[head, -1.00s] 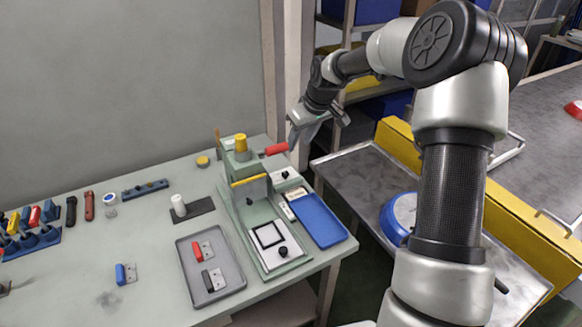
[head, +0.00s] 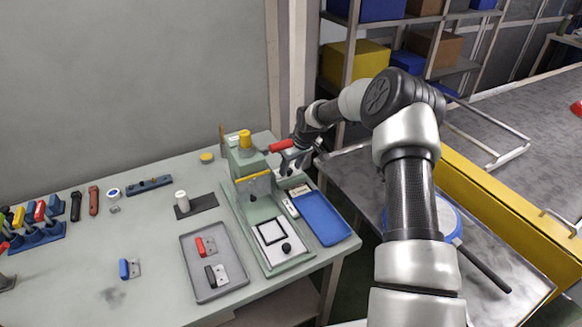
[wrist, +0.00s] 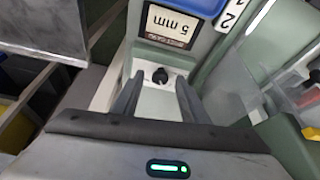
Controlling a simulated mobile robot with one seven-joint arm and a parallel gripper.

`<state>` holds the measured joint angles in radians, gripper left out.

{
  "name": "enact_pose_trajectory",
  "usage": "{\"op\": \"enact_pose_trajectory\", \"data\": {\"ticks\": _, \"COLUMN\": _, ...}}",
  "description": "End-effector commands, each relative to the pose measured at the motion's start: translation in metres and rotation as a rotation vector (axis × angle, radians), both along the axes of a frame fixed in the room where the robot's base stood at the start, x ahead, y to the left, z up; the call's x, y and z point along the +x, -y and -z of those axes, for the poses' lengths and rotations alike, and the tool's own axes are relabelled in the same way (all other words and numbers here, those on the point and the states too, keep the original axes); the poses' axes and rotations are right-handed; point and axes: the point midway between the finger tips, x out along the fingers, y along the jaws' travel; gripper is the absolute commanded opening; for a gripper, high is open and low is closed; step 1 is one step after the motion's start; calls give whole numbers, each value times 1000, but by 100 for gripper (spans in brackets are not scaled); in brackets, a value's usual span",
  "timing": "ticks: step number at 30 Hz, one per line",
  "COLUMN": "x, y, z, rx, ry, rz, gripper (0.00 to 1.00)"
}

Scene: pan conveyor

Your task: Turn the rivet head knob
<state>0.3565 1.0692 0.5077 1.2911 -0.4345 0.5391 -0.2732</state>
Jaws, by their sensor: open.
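A small black knob (wrist: 160,75) sits on a white plate on the side of the green riveting press (head: 250,205). The wrist view shows it between the tips of my gripper (wrist: 159,90), whose two fingers stand apart on either side of it. I cannot tell whether they touch it. In the head view my gripper (head: 292,163) is low beside the press, under its red handle (head: 281,146), and hides this knob. A card reading "5 mm" (wrist: 168,27) is beyond the plate. Another black knob (head: 286,247) is on the white plate at the press base.
A blue tray (head: 322,218) lies right of the press. A grey tray (head: 213,284) with a red-handled and a black-handled part lies left. The press's yellow cap (head: 245,139) stands near the arm. A metal table (head: 350,170) with a blue-rimmed pan is at right.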

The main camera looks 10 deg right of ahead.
Motion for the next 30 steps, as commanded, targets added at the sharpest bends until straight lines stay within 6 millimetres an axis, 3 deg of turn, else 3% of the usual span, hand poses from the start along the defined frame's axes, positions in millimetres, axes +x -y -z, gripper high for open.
{"op": "enact_pose_trajectory", "data": {"ticks": 9, "x": 1, "y": -1, "z": 3, "rx": 0, "ry": 0, "rz": 0, "gripper": 40}}
{"op": "enact_pose_trajectory", "data": {"ticks": 17, "x": 1, "y": 0, "z": 3, "rx": 0, "ry": 0, "rz": 0, "gripper": 0}}
{"op": "enact_pose_trajectory", "data": {"ticks": 30, "x": 2, "y": 2, "z": 4, "rx": 2, "ry": 0, "rz": -97, "gripper": 0}}
